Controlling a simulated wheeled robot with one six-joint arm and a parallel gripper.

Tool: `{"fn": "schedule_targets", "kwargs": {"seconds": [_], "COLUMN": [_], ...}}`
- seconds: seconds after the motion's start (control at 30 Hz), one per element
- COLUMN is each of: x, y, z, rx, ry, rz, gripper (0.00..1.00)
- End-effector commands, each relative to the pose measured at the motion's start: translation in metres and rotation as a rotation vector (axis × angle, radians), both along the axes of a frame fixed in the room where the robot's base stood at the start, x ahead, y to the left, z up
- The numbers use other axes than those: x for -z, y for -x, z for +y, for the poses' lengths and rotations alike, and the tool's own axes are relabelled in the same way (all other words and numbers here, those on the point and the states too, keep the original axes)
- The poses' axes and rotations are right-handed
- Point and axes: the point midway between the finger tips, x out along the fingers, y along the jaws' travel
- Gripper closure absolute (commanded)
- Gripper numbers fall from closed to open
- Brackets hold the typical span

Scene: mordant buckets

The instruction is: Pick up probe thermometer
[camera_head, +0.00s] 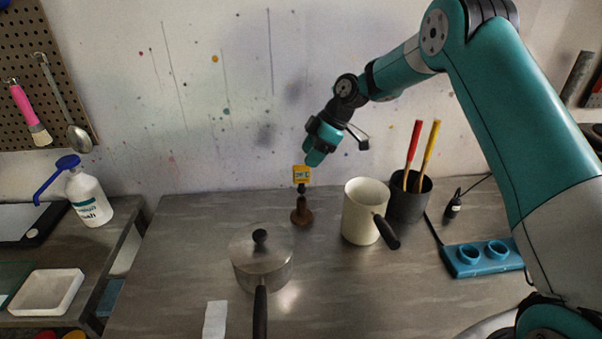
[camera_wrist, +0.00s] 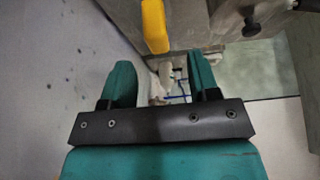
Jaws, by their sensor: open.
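The probe thermometer (camera_head: 301,174) has a yellow head with a small display and stands upright in a small brown holder (camera_head: 301,213) on the grey worktop. My gripper (camera_head: 314,157) is just above and slightly right of the yellow head in the head view. In the wrist view my gripper (camera_wrist: 163,75) shows two teal fingers spread apart with nothing between them. The yellow thermometer head (camera_wrist: 155,27) lies beyond the fingertips there, nearer the left finger's side. I cannot tell whether anything touches.
A lidded steel saucepan (camera_head: 262,262) stands front left of the holder. A cream pot (camera_head: 364,213) with a dark handle and a black cup (camera_head: 409,202) of brushes stand to the right. A blue block (camera_head: 483,261) is further right. The wall is close behind.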

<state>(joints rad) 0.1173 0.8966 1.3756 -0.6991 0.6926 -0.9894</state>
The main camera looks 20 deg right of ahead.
Motion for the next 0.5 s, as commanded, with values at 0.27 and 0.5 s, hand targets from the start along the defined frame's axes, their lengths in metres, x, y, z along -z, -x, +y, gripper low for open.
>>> {"fn": "schedule_targets", "kwargs": {"seconds": [0.27,0.5], "x": [0.021,0.048], "y": [-0.003,-0.007], "z": [0.013,0.026], "rx": [0.000,-0.001], "ry": [-0.001,-0.001], "rz": [0.001,0.003], "gripper": [0.45,0.45]}}
